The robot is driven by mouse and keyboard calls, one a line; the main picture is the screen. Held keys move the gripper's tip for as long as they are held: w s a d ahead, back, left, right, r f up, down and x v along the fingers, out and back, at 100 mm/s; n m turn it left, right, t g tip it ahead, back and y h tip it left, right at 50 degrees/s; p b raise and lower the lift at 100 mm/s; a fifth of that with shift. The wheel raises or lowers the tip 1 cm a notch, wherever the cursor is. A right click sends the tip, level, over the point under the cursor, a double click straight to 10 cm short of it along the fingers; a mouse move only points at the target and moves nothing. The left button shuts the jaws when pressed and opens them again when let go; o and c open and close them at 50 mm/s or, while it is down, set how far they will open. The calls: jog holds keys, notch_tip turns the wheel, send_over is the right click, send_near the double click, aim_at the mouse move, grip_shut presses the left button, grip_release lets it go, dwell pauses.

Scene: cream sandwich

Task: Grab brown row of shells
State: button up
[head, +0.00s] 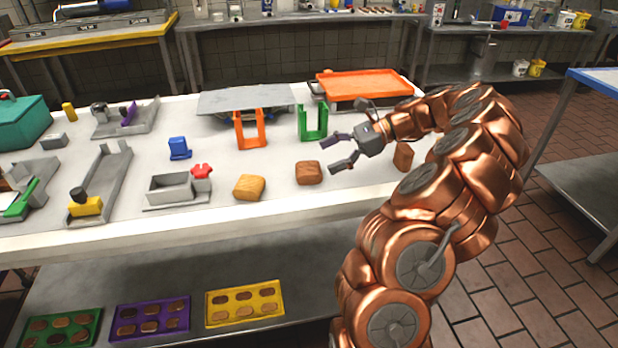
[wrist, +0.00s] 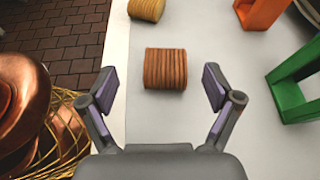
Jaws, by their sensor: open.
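The brown row of shells (head: 309,172) is a short ribbed block lying on the white table. In the wrist view the brown row (wrist: 165,68) lies ahead of the fingers, centred between them and apart from both. My gripper (head: 331,155) is open and empty, just right of the brown row in the head view. Its purple-padded fingers also show in the wrist view (wrist: 159,88). A yellow-tan row of shells (head: 249,187) lies to the left; it also shows at the top of the wrist view (wrist: 146,9). Another brown row (head: 403,156) lies right, by my arm.
An orange stand (head: 250,142) and a green stand (head: 313,136) stand behind the rows. A grey box (head: 172,188) and a red piece (head: 201,171) are further left. The table's front edge (head: 215,221) is close to the rows.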

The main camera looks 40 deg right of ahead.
aim_at(309, 167)
jog(key=shift+s+d+f+m+t, duration=0.1)
jog(key=shift+d+f+m+t, duration=0.25)
jog(key=shift+d, duration=0.35)
jog(key=shift+x, duration=3.85)
jog(key=shift+d+f, duration=0.1)
jog(key=shift+f, duration=0.05)
jog(key=c, duration=1.2)
jog(key=shift+c, duration=0.2)
